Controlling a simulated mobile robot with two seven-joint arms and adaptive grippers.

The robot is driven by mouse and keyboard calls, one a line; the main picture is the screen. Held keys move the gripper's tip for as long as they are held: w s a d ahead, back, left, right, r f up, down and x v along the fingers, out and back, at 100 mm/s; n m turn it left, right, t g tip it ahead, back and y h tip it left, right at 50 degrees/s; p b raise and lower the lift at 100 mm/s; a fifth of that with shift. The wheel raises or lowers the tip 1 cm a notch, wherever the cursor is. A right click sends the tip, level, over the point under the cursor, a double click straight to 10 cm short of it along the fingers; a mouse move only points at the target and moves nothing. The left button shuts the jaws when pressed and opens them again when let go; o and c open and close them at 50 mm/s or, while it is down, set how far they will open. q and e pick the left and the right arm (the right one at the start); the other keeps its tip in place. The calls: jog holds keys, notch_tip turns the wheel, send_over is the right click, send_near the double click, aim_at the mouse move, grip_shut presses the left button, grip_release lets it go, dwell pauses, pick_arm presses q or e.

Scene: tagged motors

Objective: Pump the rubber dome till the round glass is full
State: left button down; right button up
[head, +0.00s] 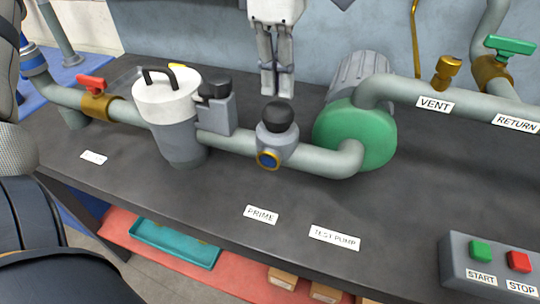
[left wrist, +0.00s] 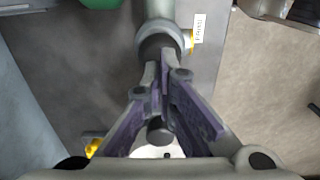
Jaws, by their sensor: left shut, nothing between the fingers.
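The black rubber dome (head: 280,116) sits on a grey fitting in the pipe line, behind the PRIME label (head: 261,215). The round glass (head: 268,160) is a small disc with a yellow rim and dark blue inside, on the front of that fitting; its fill level is too small to tell. My left gripper (head: 278,90) points down, shut and empty, with its fingertips close above or behind the dome; I cannot tell whether they touch. In the left wrist view the fingertips lie near the dome (left wrist: 158,43), with the yellow rim (left wrist: 188,40) beside it. My right gripper is out of view.
Left of the dome stand a grey box with a black knob (head: 213,86) and a white-lidded pot (head: 167,95). A green pump (head: 385,142) stands to the right. A START/STOP box (head: 465,262) is at front right.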

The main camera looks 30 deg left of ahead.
aim_at(278, 106)
pick_arm(q)
jog(key=shift+f, duration=0.4)
jog(key=shift+f, duration=1.35)
jog(key=shift+r, duration=1.75)
notch_tip(278, 106, up, 7)
